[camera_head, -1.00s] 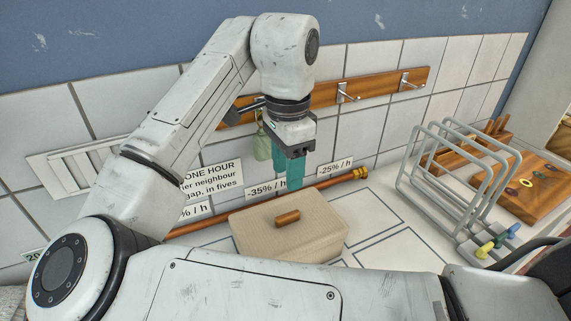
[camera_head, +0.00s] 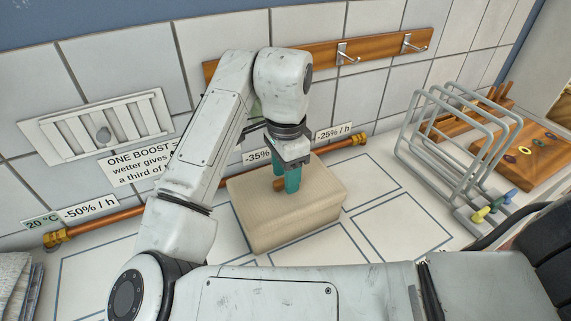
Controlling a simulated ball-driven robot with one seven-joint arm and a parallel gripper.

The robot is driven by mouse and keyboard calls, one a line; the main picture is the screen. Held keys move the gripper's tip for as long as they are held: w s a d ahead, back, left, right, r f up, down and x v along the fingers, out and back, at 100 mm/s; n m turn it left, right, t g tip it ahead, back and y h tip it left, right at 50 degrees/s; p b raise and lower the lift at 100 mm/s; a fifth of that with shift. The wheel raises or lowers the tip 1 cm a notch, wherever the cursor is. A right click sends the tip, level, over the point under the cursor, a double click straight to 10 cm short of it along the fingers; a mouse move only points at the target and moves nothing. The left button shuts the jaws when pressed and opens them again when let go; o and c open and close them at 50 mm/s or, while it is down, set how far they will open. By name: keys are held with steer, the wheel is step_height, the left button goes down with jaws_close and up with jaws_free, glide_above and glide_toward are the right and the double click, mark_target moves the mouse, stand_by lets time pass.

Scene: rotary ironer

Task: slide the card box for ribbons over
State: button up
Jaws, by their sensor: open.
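The card box (camera_head: 300,222) is a beige, lidded box with a small wooden knob (camera_head: 278,185) on top. It stands on the white counter, on an area marked with dark outlined rectangles. My gripper (camera_head: 286,187) points down with its teal fingers at the knob, above the box top. The jaws are open. One finger partly covers the knob, and I cannot tell whether the fingers touch it.
A copper pipe (camera_head: 125,217) runs along the wall behind the box, with percentage labels above it. A grey wire rack (camera_head: 455,150) and a wooden board (camera_head: 535,155) stand at the right. Outlined rectangles right of the box (camera_head: 400,222) are bare.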

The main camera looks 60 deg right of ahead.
steer(key=shift+c, duration=0.2)
jaws_close()
stand_by(0.3)
